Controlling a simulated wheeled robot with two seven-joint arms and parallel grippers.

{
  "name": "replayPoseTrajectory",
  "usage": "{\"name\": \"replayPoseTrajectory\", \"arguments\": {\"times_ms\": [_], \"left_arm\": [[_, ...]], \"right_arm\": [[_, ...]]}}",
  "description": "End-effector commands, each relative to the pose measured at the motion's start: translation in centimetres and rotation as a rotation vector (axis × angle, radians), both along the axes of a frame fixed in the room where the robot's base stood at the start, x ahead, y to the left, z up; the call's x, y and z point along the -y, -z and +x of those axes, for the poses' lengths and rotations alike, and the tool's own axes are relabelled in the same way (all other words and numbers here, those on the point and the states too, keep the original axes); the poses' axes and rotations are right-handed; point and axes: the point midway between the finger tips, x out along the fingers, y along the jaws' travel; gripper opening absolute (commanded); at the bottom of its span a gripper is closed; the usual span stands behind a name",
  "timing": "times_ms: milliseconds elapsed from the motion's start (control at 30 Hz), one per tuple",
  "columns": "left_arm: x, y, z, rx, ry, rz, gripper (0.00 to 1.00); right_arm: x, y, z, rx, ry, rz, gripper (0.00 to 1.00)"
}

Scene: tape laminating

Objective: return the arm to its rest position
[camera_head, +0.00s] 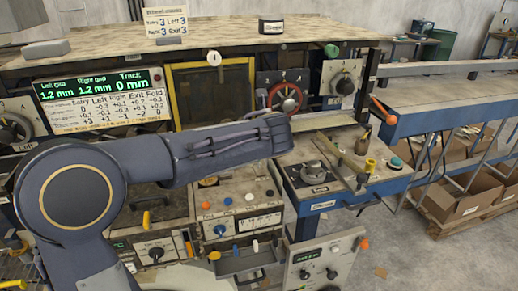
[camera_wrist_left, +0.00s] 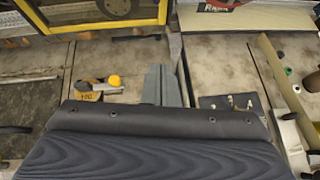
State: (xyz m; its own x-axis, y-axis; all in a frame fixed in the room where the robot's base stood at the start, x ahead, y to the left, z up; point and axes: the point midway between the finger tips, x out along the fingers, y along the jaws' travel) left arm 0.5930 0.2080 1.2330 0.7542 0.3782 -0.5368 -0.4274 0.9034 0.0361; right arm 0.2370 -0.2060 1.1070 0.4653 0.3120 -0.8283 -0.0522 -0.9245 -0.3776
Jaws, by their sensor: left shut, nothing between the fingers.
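My left arm (camera_head: 190,155) comes in from the left in the head view and reaches across the front of the machine to about the middle. Its gripper cannot be made out there. In the left wrist view my left gripper (camera_wrist_left: 163,85) is shut and empty, its grey fingers together above the worn bench top. My right gripper is in neither view.
The machine has a display (camera_head: 98,97), a yellow-framed window (camera_head: 212,92), a red handwheel (camera_head: 286,98) and knobbed control boxes (camera_head: 237,205) close around the arm. A blue-edged table (camera_head: 440,100) and cardboard boxes (camera_head: 465,195) stand at right.

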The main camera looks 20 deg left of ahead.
Motion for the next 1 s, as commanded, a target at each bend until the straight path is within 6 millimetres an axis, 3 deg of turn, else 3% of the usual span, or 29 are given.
{"name": "replayPoseTrajectory", "arguments": {"times_ms": [200,733,867,967,1000], "left_arm": [[0.2,-1.8,-0.6,0.0,-0.001,-0.001,0.0],[-0.3,-1.7,-1.1,0.001,-0.021,-0.033,0.0],[-2.9,-0.4,-4.6,0.009,-0.179,-0.267,0.0],[-5.6,1.9,-10.2,0.026,-0.445,-0.615,0.0],[-6.3,3.0,-13.0,0.035,-0.583,-0.777,0.0]], "right_arm": [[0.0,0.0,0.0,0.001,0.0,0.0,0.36],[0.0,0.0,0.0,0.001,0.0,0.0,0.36],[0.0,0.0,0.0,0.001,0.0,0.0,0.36],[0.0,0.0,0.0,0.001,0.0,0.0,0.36],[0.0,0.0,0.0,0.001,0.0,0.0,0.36]]}}
